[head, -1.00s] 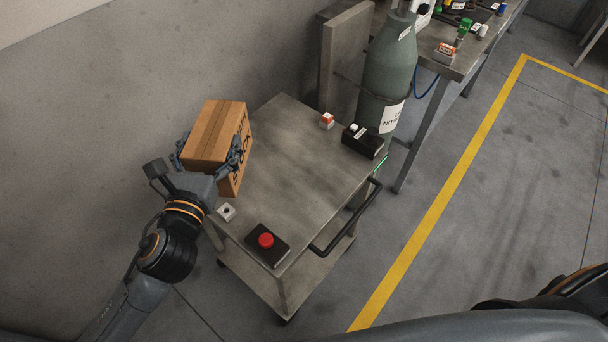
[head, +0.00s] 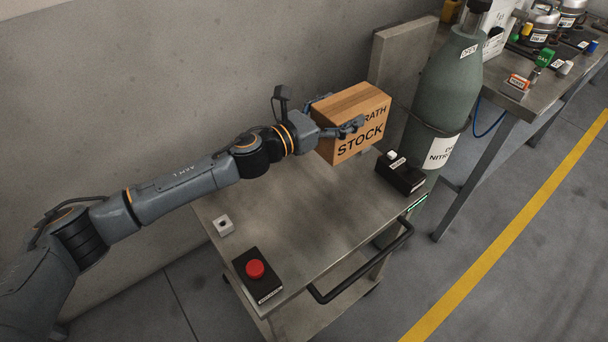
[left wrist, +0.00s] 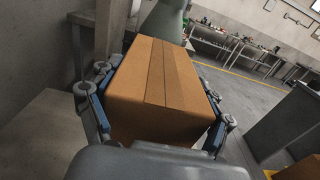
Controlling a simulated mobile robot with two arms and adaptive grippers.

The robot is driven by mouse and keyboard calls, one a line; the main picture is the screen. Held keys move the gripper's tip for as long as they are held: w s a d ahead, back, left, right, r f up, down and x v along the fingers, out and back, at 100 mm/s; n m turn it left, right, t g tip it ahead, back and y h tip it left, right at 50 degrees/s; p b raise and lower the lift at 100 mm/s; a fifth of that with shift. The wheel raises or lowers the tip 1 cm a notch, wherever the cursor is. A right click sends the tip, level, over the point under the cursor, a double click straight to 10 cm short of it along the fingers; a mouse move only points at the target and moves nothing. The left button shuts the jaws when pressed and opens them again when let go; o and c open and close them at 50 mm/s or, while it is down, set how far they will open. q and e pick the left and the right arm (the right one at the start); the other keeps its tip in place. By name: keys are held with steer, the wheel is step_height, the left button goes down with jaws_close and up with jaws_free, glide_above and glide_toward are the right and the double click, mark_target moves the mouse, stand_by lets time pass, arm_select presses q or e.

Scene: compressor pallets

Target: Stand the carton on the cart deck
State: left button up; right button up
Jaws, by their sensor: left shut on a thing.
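The brown carton (head: 352,122), marked with black lettering that includes "STOCK", is over the far part of the cart deck (head: 300,225). My left gripper (head: 338,118) is shut on the carton, with fingers on two opposite sides. In the left wrist view the carton (left wrist: 160,85) fills the middle between the blue-padded fingers, its taped face toward the camera. I cannot tell whether the carton's underside touches the deck or is a little above it. My right gripper is not in view.
On the deck are a black box with a red button (head: 255,270), a small white block (head: 224,226) and a black device (head: 400,174). A green gas cylinder (head: 445,95) stands behind. A cluttered workbench (head: 520,100) is at the right. The middle of the deck is clear.

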arm_select(q)
steer(key=s+a+f, duration=0.3)
steer(key=a+f, duration=0.7)
steer(key=f, duration=0.1)
steer(key=shift+a+f, duration=0.25)
steer(key=shift+a, duration=0.15)
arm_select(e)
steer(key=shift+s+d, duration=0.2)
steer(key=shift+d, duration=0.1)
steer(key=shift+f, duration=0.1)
arm_select(q)
steer(key=o, duration=1.6)
steer(key=shift+f, duration=0.2)
